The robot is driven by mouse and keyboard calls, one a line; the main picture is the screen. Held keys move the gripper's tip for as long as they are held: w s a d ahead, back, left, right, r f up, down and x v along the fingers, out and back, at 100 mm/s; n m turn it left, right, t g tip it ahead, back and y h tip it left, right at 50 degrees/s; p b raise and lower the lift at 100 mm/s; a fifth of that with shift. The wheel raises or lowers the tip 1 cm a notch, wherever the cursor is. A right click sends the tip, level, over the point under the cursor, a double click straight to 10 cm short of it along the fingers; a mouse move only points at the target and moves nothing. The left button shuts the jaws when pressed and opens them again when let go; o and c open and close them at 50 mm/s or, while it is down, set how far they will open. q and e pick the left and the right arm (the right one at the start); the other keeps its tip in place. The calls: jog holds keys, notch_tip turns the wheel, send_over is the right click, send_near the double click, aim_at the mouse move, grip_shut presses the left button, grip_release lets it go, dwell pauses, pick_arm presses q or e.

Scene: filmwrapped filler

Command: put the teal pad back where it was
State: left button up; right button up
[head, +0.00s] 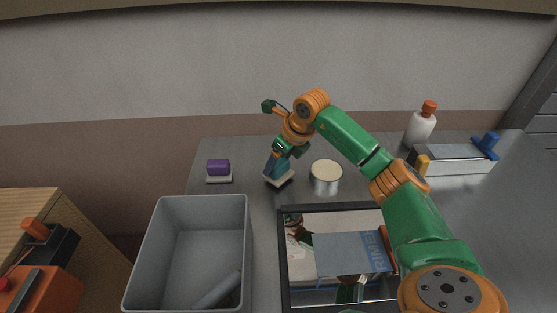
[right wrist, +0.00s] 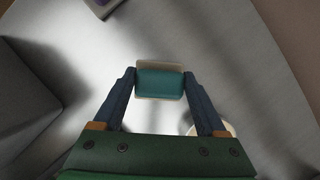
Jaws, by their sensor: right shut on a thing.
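The teal pad (right wrist: 160,84) is a small block with a pale base plate (right wrist: 158,65). In the right wrist view it sits between the fingertips of my right gripper (right wrist: 160,86), which is shut on it. In the head view, my right gripper (head: 279,170) points down over the grey table, between a purple pad and a can. The pad's pale base (head: 287,181) shows under the fingers; most of the teal part is hidden there. I cannot tell whether the base touches the table. My left gripper is not in view.
The purple pad (head: 218,167) on a pale base stands to the left. The can (head: 325,178) is close on the right. A grey bin (head: 245,220) and a dark-framed tray (head: 284,255) are in front. A white bottle (head: 420,128) stands at the back right.

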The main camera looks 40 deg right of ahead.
jog(key=shift+f, duration=0.2)
jog(key=shift+f, duration=0.35)
jog(key=o, duration=1.1)
